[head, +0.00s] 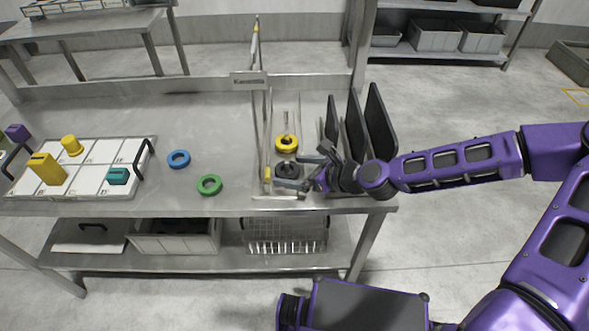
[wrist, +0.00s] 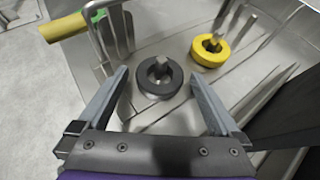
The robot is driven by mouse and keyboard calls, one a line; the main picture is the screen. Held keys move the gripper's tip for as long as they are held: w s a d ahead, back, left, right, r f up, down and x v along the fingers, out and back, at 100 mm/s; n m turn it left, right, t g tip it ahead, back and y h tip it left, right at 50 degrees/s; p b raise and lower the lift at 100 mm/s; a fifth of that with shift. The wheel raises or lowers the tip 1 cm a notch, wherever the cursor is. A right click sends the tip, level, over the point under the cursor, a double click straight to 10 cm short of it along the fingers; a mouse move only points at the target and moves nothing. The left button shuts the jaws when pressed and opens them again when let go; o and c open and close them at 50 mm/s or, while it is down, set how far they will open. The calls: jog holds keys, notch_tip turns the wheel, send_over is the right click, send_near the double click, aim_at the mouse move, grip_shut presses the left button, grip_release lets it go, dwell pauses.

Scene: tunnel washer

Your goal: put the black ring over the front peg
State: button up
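The black ring (wrist: 147,90) lies low around the front peg, and the peg's grey tip (wrist: 162,63) stands up through its hole in the wrist view. In the head view the black ring (head: 287,170) is just in front of the yellow ring. My gripper (wrist: 159,75) is open, with one finger on each side of the black ring and visible gaps to both. It also shows in the head view (head: 301,168), low beside the ring. Whether the ring rests fully flat at the peg's base is hard to tell.
A yellow ring (head: 286,143) sits around the peg behind. Dark upright plates (head: 381,122) stand close right of my gripper, and a wire frame (head: 257,120) with a yellow handle stands left. Blue (head: 178,159) and green (head: 209,185) rings lie on the open tabletop (head: 200,120).

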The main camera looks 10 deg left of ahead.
jog(key=shift+d, duration=0.1)
jog(key=p+v, duration=0.3)
jog(key=v, duration=1.4)
jog(key=shift+p, duration=0.35)
jog(key=shift+s, duration=0.1)
